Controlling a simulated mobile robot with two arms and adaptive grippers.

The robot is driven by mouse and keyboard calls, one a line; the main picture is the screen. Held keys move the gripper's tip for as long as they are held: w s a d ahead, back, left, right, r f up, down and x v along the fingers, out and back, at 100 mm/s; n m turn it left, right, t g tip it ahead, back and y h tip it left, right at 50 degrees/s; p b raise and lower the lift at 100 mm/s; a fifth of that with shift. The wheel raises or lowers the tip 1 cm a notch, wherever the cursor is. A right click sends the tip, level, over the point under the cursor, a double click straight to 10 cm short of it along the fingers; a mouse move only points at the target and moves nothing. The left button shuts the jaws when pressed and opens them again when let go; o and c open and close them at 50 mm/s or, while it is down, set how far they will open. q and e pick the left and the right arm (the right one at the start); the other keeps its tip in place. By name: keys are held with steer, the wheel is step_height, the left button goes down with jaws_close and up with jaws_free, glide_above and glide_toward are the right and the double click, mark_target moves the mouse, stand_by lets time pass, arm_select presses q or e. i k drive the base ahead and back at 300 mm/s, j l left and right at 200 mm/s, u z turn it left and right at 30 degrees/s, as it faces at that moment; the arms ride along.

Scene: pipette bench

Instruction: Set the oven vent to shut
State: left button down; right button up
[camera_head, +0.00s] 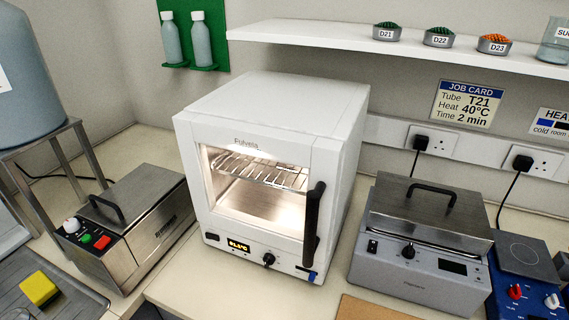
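The white oven (276,110) stands on the bench in the middle of the view. Its glass door is closed, and a lit wire rack (262,172) shows behind the window. A black upright handle (313,222) is on the right of the door. The lower front panel has a lit yellow display (239,246), a black knob (268,260) and a small blue tab (310,276) at the right end by a dark slot. I cannot tell for sure whether the blue tab is the vent control, nor its setting. Neither of my grippers is in view.
A steel bath (136,222) stands left of the oven, and a grey lidded unit (425,240) stands to its right. A shelf (300,36) hangs above. A brown board (368,309) lies at the front. Narrow bench gaps flank the oven.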

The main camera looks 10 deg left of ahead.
mark_target(312, 275)
steer(key=k+j, duration=0.3)
steer(key=j, duration=0.15)
steer(key=k+j, duration=0.3)
steer(key=j, duration=0.15)
